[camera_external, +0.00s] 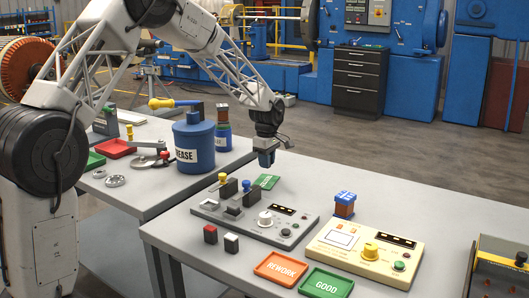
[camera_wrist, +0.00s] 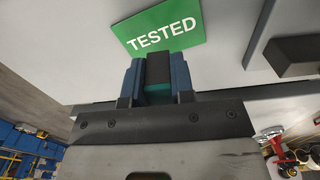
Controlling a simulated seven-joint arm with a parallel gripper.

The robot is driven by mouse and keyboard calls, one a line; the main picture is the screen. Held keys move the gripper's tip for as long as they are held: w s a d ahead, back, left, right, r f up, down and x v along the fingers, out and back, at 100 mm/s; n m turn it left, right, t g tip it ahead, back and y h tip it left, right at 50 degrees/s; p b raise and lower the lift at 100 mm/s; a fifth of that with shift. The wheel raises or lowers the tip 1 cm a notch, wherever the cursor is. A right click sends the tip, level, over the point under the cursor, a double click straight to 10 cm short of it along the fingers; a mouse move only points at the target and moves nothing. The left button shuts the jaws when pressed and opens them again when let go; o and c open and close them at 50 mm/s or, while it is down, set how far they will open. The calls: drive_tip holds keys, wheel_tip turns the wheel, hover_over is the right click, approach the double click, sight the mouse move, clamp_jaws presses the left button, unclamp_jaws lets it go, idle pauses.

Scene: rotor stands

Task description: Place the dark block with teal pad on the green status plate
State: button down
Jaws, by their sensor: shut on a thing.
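The dark block with teal pad (camera_wrist: 158,68) is between the blue fingers of my gripper (camera_wrist: 158,78) in the wrist view, with its teal part towards the palm. The green status plate (camera_wrist: 163,27), marked TESTED, lies flat just beyond the fingertips in that view. In the external view the green plate (camera_external: 266,181) lies on the front table behind the grey control panel. My gripper (camera_external: 266,158) is above the plate there, pointing down and apart from it. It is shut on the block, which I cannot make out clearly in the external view.
The grey panel (camera_external: 255,217) with knobs and upright dark blocks stands close in front of the plate. REWORK (camera_external: 281,268) and GOOD (camera_external: 326,282) trays lie at the front.

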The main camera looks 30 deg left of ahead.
sight(267, 181)
drive_tip(key=shift+f, duration=0.2)
drive_tip(key=shift+f, duration=2.35)
drive_tip(key=shift+f, duration=0.15)
drive_tip(key=c, duration=1)
unclamp_jaws()
wheel_tip(267, 181, up, 12)
drive_tip(key=shift+r, duration=0.15)
drive_tip(key=shift+s+r, duration=0.1)
